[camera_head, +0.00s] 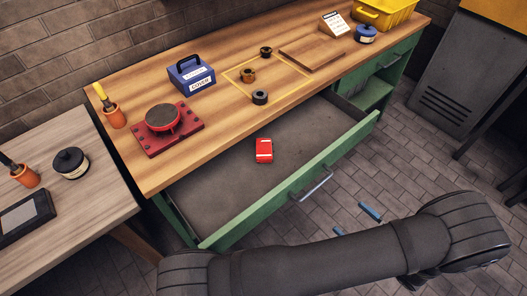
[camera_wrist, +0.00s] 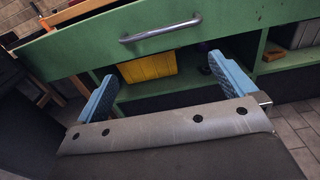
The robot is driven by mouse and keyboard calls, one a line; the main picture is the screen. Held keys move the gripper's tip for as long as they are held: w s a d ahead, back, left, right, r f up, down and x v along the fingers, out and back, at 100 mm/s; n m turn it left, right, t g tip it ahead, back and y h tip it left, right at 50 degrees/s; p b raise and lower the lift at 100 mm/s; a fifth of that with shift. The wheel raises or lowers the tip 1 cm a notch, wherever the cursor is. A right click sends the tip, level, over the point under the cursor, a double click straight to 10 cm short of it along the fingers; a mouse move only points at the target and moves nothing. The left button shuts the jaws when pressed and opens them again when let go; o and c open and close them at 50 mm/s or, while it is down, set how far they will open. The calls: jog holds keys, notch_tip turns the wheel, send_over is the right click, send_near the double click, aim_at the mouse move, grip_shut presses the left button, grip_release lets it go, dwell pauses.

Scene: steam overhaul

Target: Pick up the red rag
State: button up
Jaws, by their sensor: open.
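A small red item with white bands (camera_head: 264,150), seemingly the red rag, lies on the floor of the open green drawer (camera_head: 222,170), near its middle. At this size I cannot make out its cloth or folds. My gripper (camera_head: 391,247) is open and empty, in front of the drawer and to the right of its handle. In the wrist view its two blue fingers (camera_wrist: 165,85) stand wide apart, facing the green drawer front (camera_wrist: 95,45) and its metal handle (camera_wrist: 160,30). The rag does not show in the wrist view.
The drawer's front wall stands between my gripper and the rag. The wooden worktop (camera_head: 215,115) overhangs the drawer's back and bears a red plate with a round disc (camera_head: 163,118), a blue box (camera_head: 191,74) and several dark rings. The rest of the drawer looks empty.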

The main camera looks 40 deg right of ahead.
jog(key=c, duration=0.4)
jog(key=shift+c, duration=0.2)
jog(key=shift+r, duration=0.1)
